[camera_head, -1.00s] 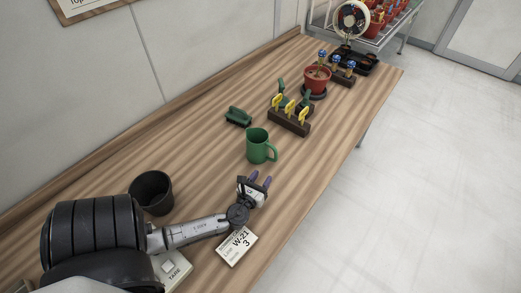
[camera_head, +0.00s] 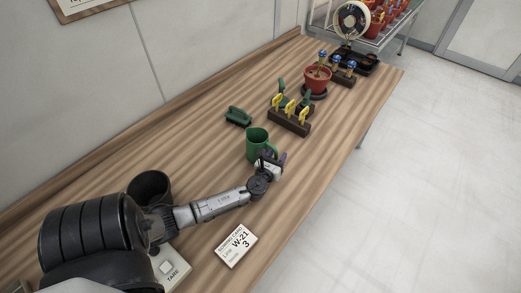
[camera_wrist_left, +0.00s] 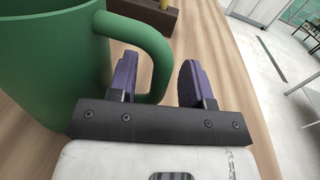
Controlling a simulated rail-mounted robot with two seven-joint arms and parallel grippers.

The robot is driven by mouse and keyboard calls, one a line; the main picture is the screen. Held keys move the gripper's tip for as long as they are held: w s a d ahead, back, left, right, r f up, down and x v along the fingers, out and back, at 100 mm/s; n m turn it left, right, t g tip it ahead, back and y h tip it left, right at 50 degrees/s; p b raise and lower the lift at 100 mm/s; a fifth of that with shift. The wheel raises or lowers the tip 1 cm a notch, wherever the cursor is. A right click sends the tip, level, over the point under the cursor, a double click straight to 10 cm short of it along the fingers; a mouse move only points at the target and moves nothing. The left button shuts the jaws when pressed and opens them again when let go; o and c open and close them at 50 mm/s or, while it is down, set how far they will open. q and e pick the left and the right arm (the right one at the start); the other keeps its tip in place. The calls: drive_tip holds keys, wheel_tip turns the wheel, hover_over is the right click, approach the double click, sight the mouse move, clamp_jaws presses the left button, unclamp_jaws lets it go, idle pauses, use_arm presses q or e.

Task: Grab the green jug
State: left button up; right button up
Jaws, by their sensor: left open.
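The green jug (camera_head: 256,140) stands upright on the wooden bench, with its handle on the right, partly behind my gripper. My left gripper (camera_head: 273,156) is open, right beside the handle. In the left wrist view the jug (camera_wrist_left: 50,65) fills the left side. There the purple fingers of the left gripper (camera_wrist_left: 158,76) stand apart, with the outer part of the handle showing between them. The left finger overlaps the handle's opening; I cannot tell whether either finger touches it. My right gripper is not in view.
A dark pot (camera_head: 149,187) stands beside my left arm, near a scale marked TARE (camera_head: 172,270). A card (camera_head: 236,244) lies at the front. Behind the jug are a green brush (camera_head: 238,116), a tool rack (camera_head: 290,122) and a red pot (camera_head: 316,80). The bench's right edge is clear.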

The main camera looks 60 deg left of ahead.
use_arm(q)
drive_tip(key=shift+w+a, duration=0.45)
drive_tip(key=shift+w, duration=0.1)
clamp_jaws()
